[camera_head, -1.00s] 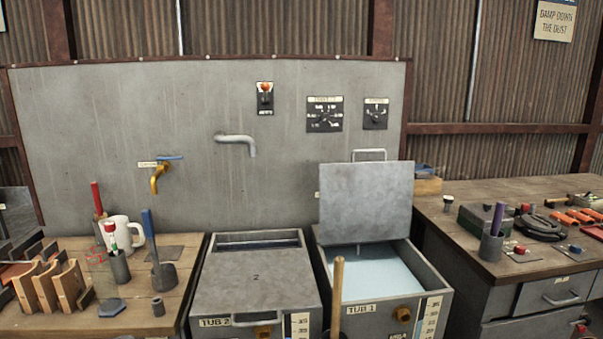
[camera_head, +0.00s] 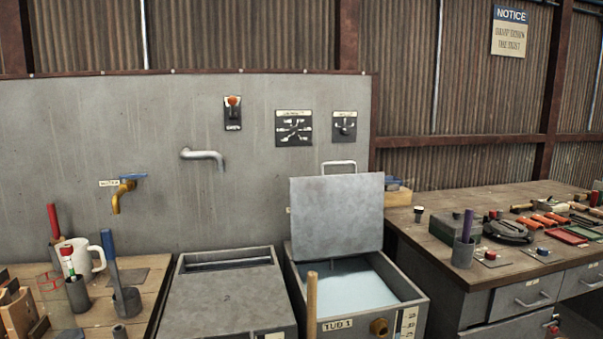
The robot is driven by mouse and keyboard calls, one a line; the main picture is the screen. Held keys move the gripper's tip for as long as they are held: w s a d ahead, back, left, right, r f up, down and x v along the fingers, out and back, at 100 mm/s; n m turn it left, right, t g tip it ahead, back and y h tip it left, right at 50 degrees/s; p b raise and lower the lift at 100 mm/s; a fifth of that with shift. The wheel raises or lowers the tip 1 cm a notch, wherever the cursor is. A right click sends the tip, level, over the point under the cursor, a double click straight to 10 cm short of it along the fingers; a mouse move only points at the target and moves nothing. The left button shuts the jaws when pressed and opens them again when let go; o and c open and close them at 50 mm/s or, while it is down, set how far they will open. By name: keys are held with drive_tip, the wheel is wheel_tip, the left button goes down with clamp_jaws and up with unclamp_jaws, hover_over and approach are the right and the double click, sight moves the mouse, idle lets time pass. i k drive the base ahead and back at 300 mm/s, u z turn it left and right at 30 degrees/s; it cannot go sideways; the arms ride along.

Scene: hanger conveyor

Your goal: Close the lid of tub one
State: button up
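Tub one (camera_head: 415,298) is a grey metal box labelled "TUB 1" at the lower middle right, with pale liquid inside. Its lid (camera_head: 337,217) stands raised and upright at the tub's back, so the tub is open. The lid's handle (camera_head: 338,163) is a metal bar along its top edge. A wooden stick or handle (camera_head: 311,305) rises in front of tub one's left front corner; its lower end is out of frame. My gripper is not in view.
Tub two (camera_head: 228,305) stands left of tub one with its lid mostly covering it. A left wooden bench (camera_head: 146,290) holds a mug (camera_head: 85,262) and tool cups. A right bench (camera_head: 437,241) holds tools. A spout (camera_head: 203,155) and yellow tap (camera_head: 122,196) project from the back panel.

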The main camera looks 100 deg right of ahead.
sight(333, 217)
drive_tip(key=i, duration=0.45)
drive_tip(key=z, duration=3.8)
drive_tip(key=k, duration=0.5)
drive_tip(key=u, duration=0.55)
drive_tip(key=i, duration=0.65)
drive_tip(key=z, duration=0.8)
